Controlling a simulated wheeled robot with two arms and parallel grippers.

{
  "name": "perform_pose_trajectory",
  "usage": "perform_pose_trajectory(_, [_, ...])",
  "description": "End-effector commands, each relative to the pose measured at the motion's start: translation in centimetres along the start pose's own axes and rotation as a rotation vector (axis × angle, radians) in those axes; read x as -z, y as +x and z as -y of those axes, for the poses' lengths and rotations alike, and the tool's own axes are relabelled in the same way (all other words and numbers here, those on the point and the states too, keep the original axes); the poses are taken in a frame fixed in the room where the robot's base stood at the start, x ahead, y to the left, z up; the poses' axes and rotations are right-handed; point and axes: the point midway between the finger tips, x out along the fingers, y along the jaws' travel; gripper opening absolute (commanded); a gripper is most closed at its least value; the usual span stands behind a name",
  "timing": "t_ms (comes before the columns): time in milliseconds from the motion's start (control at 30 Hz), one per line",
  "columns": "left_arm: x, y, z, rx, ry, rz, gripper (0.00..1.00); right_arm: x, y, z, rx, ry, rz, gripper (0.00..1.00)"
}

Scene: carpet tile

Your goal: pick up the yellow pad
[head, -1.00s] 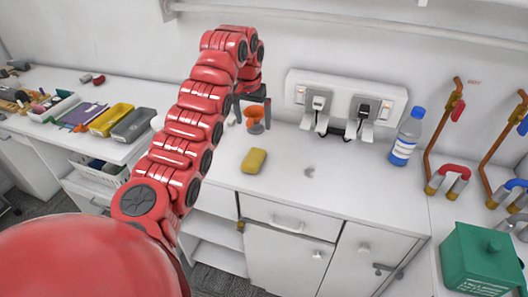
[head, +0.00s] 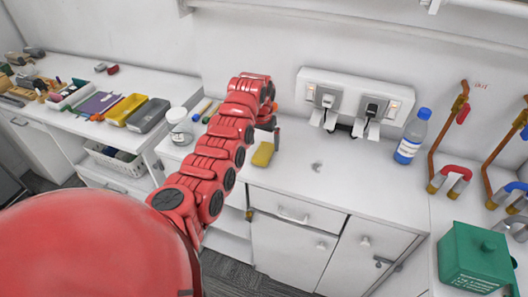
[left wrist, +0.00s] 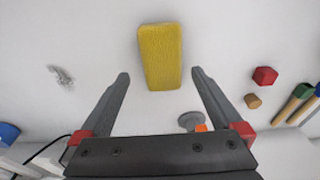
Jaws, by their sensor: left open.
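The yellow pad (head: 263,154) lies flat on the white counter, just below the end of my left arm in the head view. In the left wrist view the yellow pad (left wrist: 160,56) sits a little beyond the fingertips, between the lines of the two fingers. My left gripper (left wrist: 160,76) is open and empty, pointed down at the counter. In the head view my left gripper (head: 274,132) is mostly hidden behind its own wrist, close to the pad. My right gripper is in neither view.
A white socket panel (head: 355,97) with plugs is on the wall behind. A blue-capped bottle (head: 411,137) stands to the right, and a green box (head: 476,258) at far right. A lidded jar (head: 179,126) is left of my arm.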

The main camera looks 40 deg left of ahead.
Motion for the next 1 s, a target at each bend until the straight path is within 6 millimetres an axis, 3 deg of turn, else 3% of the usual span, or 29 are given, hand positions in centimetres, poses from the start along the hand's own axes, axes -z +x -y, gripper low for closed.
perform_pose_trajectory(200, [-0.3,1.9,0.3,-0.001,0.0,0.007,1.0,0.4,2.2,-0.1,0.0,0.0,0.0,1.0])
perform_pose_trajectory(400, [-0.2,4.1,0.2,0.001,0.002,0.003,1.0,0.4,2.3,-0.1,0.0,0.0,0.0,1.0])
perform_pose_trajectory(700, [-0.2,4.5,0.3,0.0,-0.001,0.002,1.0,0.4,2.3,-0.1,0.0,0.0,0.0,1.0])
perform_pose_trajectory(1000, [-0.2,4.5,0.3,0.0,0.0,0.002,0.48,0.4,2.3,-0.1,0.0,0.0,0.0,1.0])
